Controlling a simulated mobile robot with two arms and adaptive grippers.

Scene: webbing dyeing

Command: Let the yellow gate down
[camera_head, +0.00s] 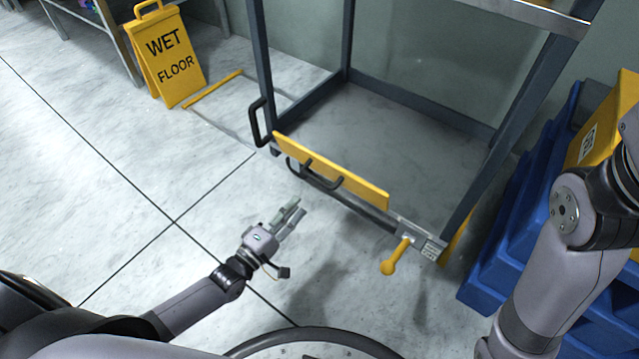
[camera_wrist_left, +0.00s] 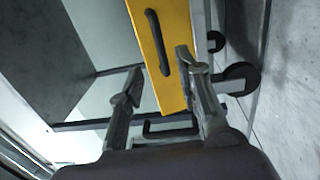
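The yellow gate (camera_head: 350,183) is a long narrow panel along the front edge of the grey cart (camera_head: 400,130), with a black handle (camera_head: 312,172) on its face. It looks raised above the cart's front rail. In the left wrist view the gate (camera_wrist_left: 172,30) and its black handle (camera_wrist_left: 157,42) show beyond my fingers. My left gripper (camera_head: 296,210) is in front of the gate, low and near its left half, apart from it in the head view. In the left wrist view its fingers (camera_wrist_left: 160,62) are spread with nothing held. My right gripper is out of view.
A yellow lever (camera_head: 395,258) sticks out at the cart's front right corner. A blue pallet stack (camera_head: 510,245) stands close on the right. A wet floor sign (camera_head: 168,55) stands at the back left. The floor at left is clear.

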